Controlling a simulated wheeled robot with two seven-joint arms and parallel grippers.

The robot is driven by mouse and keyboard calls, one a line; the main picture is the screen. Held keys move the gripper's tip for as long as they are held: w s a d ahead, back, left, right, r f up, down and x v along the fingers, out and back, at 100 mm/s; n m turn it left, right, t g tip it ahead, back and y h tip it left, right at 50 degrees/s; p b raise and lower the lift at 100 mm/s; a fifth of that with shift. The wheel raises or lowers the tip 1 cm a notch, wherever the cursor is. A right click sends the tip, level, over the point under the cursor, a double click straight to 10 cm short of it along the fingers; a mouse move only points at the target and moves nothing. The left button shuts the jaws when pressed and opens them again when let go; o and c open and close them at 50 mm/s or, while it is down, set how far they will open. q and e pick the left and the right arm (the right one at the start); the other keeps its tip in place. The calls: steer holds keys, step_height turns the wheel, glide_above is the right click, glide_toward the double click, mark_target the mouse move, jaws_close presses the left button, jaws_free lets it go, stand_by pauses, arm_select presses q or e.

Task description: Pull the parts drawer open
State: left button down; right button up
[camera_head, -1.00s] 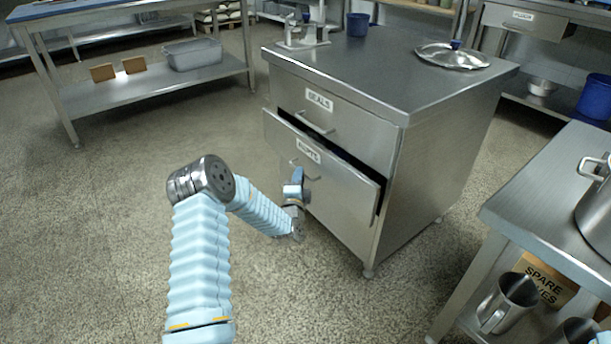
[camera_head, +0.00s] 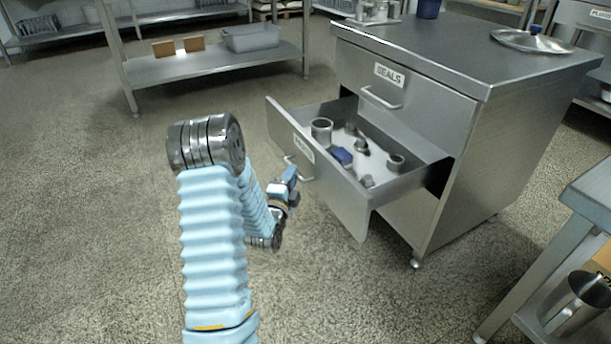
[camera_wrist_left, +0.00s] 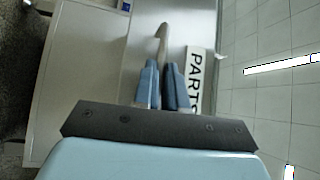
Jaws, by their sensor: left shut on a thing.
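The parts drawer (camera_head: 335,190) stands well out of the steel cabinet (camera_head: 480,140). Inside it show a grey cup-like part, a blue block and several small metal parts. Its bar handle (camera_head: 298,168) is on the front panel. My left gripper (camera_head: 291,175) is at that handle. The fingers partly hide the handle. My right gripper is not in view.
The SEALS drawer (camera_head: 405,95) above is shut. A steel table (camera_head: 560,215) stands at the right, with a metal jug (camera_head: 578,300) on its lower shelf. A rack with a grey tub (camera_head: 250,38) is at the back left. The floor before the drawer is clear.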

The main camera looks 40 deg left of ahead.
arm_select(q)
steer(key=shift+s+a, duration=0.2)
steer(key=shift+s, duration=0.45)
steer(key=c, duration=1.2)
jaws_free()
steer(key=p+v, duration=0.6)
steer(key=v, duration=0.7)
steer(key=shift+s+d+f, duration=0.1)
steer(key=shift+s, duration=0.2)
